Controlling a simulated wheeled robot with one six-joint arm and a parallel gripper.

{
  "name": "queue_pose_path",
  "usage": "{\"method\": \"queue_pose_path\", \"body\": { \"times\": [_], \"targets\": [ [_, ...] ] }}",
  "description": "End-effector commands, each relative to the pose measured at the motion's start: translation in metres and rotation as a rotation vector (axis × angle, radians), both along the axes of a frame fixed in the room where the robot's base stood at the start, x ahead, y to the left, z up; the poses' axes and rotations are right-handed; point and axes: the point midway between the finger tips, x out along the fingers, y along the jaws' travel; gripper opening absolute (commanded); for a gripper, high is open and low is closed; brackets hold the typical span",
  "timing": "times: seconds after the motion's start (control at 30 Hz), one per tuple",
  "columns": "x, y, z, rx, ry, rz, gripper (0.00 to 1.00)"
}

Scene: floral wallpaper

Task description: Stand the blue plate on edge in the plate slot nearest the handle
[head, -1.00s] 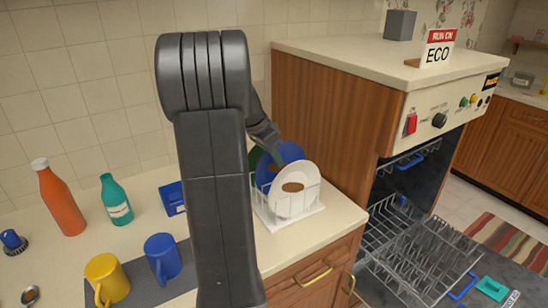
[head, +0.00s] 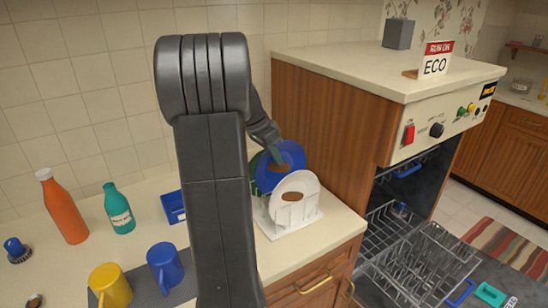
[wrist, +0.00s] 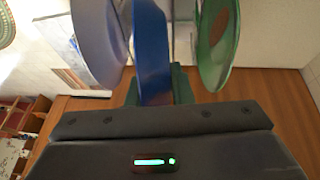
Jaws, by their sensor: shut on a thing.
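The blue plate (head: 291,155) is in my gripper (head: 276,153), above the white countertop rack (head: 297,224). In the wrist view the blue plate (wrist: 151,45) is edge-on between the green fingers of my gripper (wrist: 156,90), with a white plate to its left and a green plate to its right. Whether its lower edge has cleared the rack is hidden by the white plate. The dishwasher's lower rack (head: 425,262) is pulled out at the right, with wire tines and a blue handle (head: 462,292) at its front.
The white plate (head: 297,184) and green plate (head: 254,161) stand in the countertop rack. The wooden cabinet side (head: 325,110) rises right beside it. An orange bottle (head: 62,207), teal bottle (head: 119,208), yellow mug (head: 110,287) and blue mug (head: 165,266) stand at the left.

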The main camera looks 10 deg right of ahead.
Motion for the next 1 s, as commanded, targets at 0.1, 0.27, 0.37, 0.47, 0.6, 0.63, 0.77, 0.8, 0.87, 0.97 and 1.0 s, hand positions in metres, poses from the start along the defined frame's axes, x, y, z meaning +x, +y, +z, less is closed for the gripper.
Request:
{"method": "queue_pose_path", "body": {
  "times": [0.1, 0.27, 0.37, 0.47, 0.6, 0.63, 0.77, 0.8, 0.87, 0.97, 1.0],
  "targets": [
    [0.000, 0.000, 0.010, -0.001, -0.001, 0.000, 0.00],
    [0.000, 0.000, 0.020, 0.000, -0.002, 0.001, 0.00],
    [0.000, 0.000, 0.026, 0.000, -0.002, 0.001, 0.00],
    [0.000, 0.000, 0.032, 0.000, -0.002, 0.000, 0.00],
    [0.000, 0.000, 0.040, -0.001, -0.002, 0.000, 0.00],
    [0.000, 0.000, 0.042, -0.001, -0.002, 0.000, 0.00],
    [0.000, 0.000, 0.050, -0.001, -0.002, 0.000, 0.00],
    [0.000, 0.000, 0.052, -0.001, -0.002, 0.000, 0.00],
    [0.000, 0.000, 0.056, 0.000, -0.002, 0.000, 0.00],
    [0.000, 0.000, 0.062, 0.000, -0.002, 0.000, 0.00],
    [0.000, 0.000, 0.064, 0.000, -0.002, 0.000, 0.00]
  ]
}}
